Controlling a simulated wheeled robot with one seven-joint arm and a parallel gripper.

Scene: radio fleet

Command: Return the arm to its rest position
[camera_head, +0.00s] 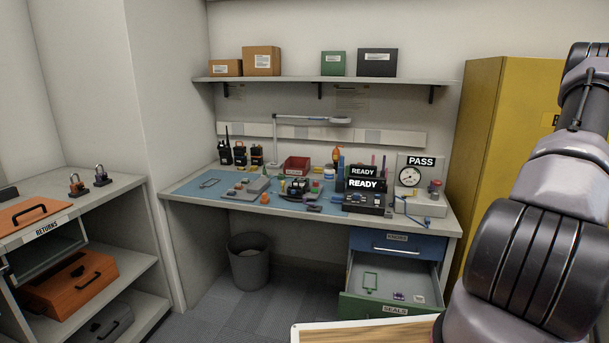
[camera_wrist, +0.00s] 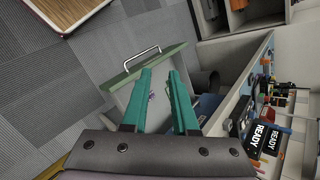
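My arm rises along the right side of the head view, bent, in front of the yellow cabinet. My gripper (camera_wrist: 162,72) is out of the head view. In the wrist view its two teal fingers are apart with nothing between the tips, so it is open and empty. The fingers point toward the pulled-out drawer with the green front (camera_wrist: 140,68), which lies beyond them; I see no clear contact.
The workbench (camera_head: 200,182) is crowded with radios, tools and a READY device (camera_head: 364,199). A blue drawer (camera_head: 397,245) above the open one is shut. A yellow cabinet (camera_head: 483,120) stands at right, a bin (camera_head: 250,265) below the bench. Carpeted floor (camera_wrist: 50,80) is clear.

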